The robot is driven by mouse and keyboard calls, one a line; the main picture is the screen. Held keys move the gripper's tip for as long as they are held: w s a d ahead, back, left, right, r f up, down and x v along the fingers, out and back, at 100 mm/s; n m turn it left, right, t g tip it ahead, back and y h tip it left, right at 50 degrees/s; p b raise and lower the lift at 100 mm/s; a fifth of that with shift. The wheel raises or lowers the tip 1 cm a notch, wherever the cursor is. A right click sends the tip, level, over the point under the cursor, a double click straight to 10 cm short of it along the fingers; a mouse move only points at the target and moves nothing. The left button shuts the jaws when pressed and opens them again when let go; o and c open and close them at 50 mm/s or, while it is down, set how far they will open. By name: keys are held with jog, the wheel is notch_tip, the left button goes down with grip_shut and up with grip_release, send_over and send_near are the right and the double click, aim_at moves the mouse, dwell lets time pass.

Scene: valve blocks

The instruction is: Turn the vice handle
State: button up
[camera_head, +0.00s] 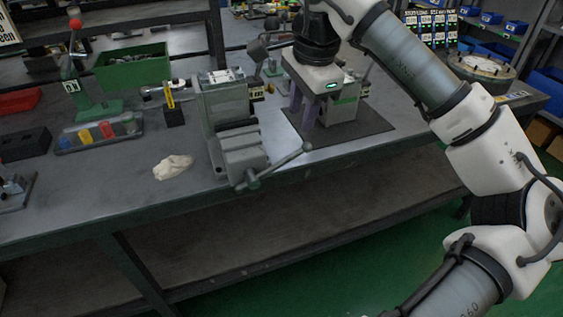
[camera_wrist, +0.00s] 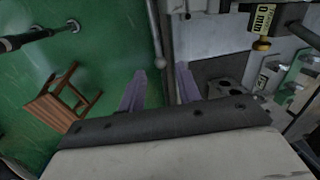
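The grey bench vice (camera_head: 235,140) stands at the front edge of the workbench. Its handle (camera_head: 280,165) is a slanting bar across the vice's front, with its right end raised and a knob at each end. My gripper (camera_head: 303,118) points down to the right of the vice, behind and above the handle's right end in the head view. In the wrist view the purple fingers of my gripper (camera_wrist: 161,72) are apart with nothing held. The handle bar (camera_wrist: 155,28) enters from the top, and its ball end appears between the fingertips; I cannot tell the depth gap.
The workbench (camera_head: 120,215) also carries a green bin (camera_head: 132,68), a crumpled cloth (camera_head: 173,167) and a tray of coloured pieces (camera_head: 100,133) left of the vice. A grey machine (camera_head: 343,106) on a dark mat stands close to my gripper's right. The green floor is open in front.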

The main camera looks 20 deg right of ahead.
aim_at(299, 150)
jog(key=f, duration=0.4)
jog(key=w+f, duration=0.1)
jog(key=f, duration=0.4)
jog(key=w+f, duration=0.1)
jog(key=f, duration=0.3)
jog(key=shift+d+f+p, duration=0.25)
jog(key=shift+f+p, duration=0.05)
jog(key=shift+p, duration=0.05)
grip_shut()
